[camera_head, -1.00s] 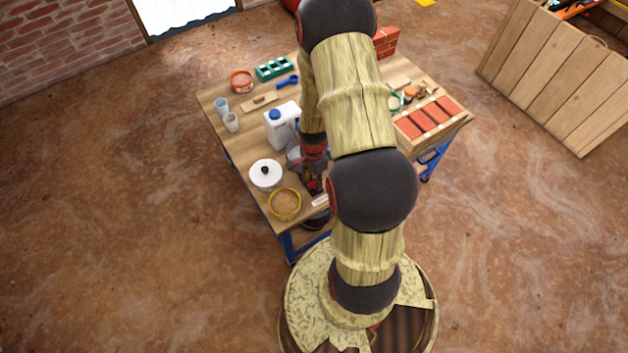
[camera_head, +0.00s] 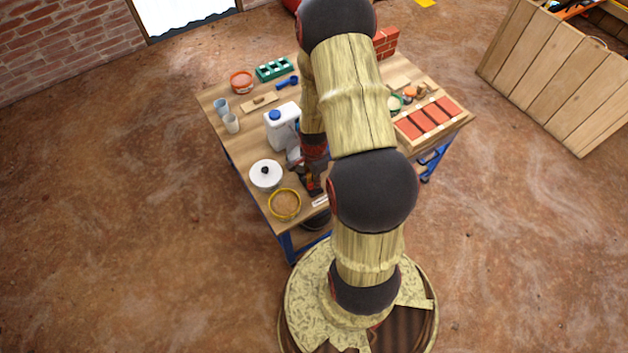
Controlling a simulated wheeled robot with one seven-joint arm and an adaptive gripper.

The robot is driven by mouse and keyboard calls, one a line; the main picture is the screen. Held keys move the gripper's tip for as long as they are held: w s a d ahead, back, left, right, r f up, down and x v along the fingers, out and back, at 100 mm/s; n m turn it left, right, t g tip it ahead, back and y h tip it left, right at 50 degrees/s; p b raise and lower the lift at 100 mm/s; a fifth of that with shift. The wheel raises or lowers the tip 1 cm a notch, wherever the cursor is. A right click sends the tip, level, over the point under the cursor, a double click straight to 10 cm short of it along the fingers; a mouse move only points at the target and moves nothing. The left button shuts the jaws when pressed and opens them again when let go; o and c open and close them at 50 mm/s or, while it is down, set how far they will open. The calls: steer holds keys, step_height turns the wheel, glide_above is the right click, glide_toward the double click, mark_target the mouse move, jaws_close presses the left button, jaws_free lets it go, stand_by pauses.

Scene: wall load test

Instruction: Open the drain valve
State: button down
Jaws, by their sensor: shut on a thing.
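My gripper (camera_head: 311,184) is low over the front part of the workbench, between the white lidded pot and my own arm links. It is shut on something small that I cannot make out. The drain valve cannot be told apart in this view; my arm covers much of the middle of the bench. A grey metal part (camera_head: 294,157) shows just beside the gripper, behind it and partly hidden. A white jug with a blue cap (camera_head: 281,130) stands upright behind that part.
On the workbench (camera_head: 243,147) stand a white lidded pot (camera_head: 266,174), a yellow-rimmed sieve or bowl (camera_head: 285,204), cups (camera_head: 231,123), an orange tub (camera_head: 241,81) and a green rack (camera_head: 274,69). A wooden crate (camera_head: 550,75) stands beyond.

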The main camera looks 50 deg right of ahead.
steer(key=n+p, duration=0.1)
steer(key=n, duration=0.2)
steer(key=shift+r+p, duration=0.1)
steer(key=shift+p, duration=0.2)
steer(key=n+p, duration=0.2)
steer(key=n, duration=0.3)
steer(key=shift+n, duration=0.3)
steer(key=n+p, duration=0.1)
steer(key=n, duration=0.3)
steer(key=shift+n, duration=0.3)
steer(key=n+p, duration=0.1)
steer(key=n, duration=0.3)
steer(key=shift+n, duration=0.3)
steer(key=c, duration=1.9)
jaws_free()
steer(key=shift+o, duration=0.4)
